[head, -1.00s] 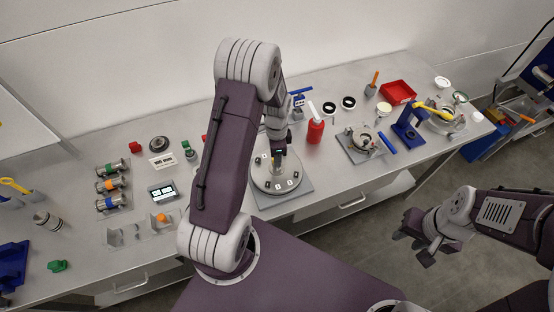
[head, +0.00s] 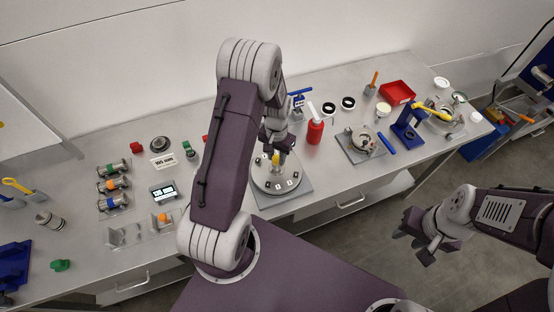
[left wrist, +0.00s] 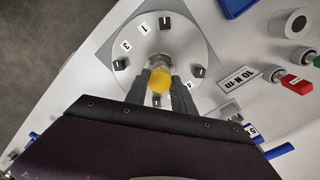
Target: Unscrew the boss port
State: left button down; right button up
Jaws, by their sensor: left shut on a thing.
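A round grey numbered plate (head: 276,182) stands on the bench in front of me, with several dark clamps around its rim. It also shows in the left wrist view (left wrist: 135,45). A yellow hex-topped piece, which I take for the boss port (left wrist: 160,81), sits near the plate's middle on a silver fitting (left wrist: 158,62). My left gripper (left wrist: 160,88) is shut on the yellow piece from both sides. In the head view the left gripper (head: 276,152) is over the plate, partly hidden by my arm. My right gripper (head: 418,247) hangs open and empty off the bench.
A red bottle (head: 315,131) stands right of the plate. Several cylinders (head: 113,186) lie on the left.

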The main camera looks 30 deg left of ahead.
pick_arm(q)
jog(key=n, duration=0.4)
jog(key=shift+n, duration=0.3)
jog(key=n+p, duration=0.1)
jog(key=n, duration=0.4)
jog(key=shift+n, duration=0.3)
jog(key=n, duration=0.5)
